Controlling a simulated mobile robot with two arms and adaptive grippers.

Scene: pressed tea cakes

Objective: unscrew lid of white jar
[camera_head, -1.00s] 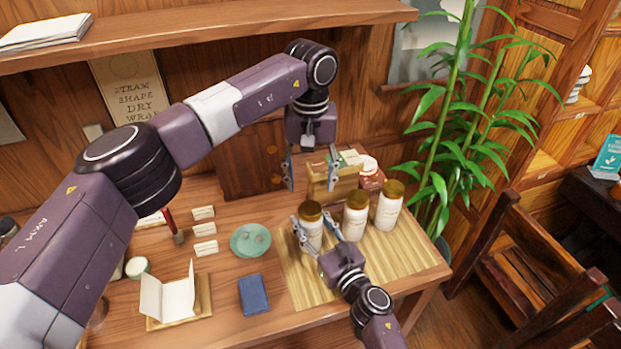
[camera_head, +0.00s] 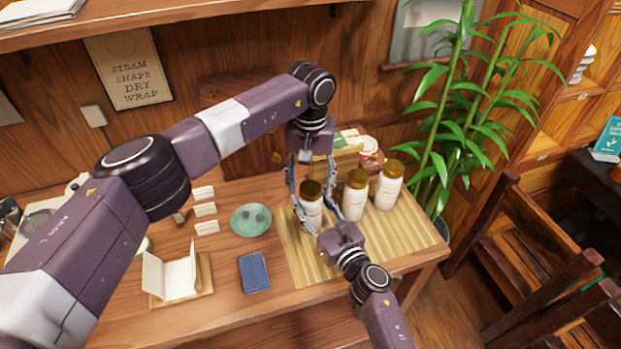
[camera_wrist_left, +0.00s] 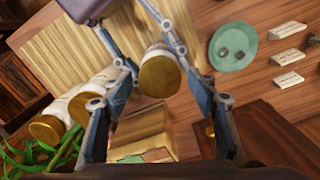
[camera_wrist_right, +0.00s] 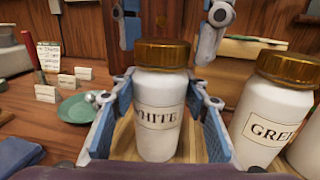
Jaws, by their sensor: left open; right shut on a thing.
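The white jar (camera_wrist_right: 158,118) has a white body, a gold lid (camera_wrist_right: 162,53) and a label reading WHITE. It stands upright on the bamboo mat and is the leftmost jar in the head view (camera_head: 312,212). My right gripper (camera_wrist_right: 155,100) is shut on the jar's body from the front, one finger on each side. My left gripper (camera_head: 311,180) points down over the jar, open, with its fingers apart on either side of the lid. In the left wrist view the lid (camera_wrist_left: 160,77) lies between these fingers, with no clear contact visible.
Two similar gold-lidded jars stand just right: the near one reads GREEN (camera_wrist_right: 262,125), and another (camera_head: 388,187) is beyond it. A wooden box (camera_head: 350,160) is behind. A green plate (camera_head: 250,220), a blue book (camera_head: 254,272) and small cards (camera_head: 205,210) lie left. The bamboo mat's (camera_head: 395,238) front right is clear.

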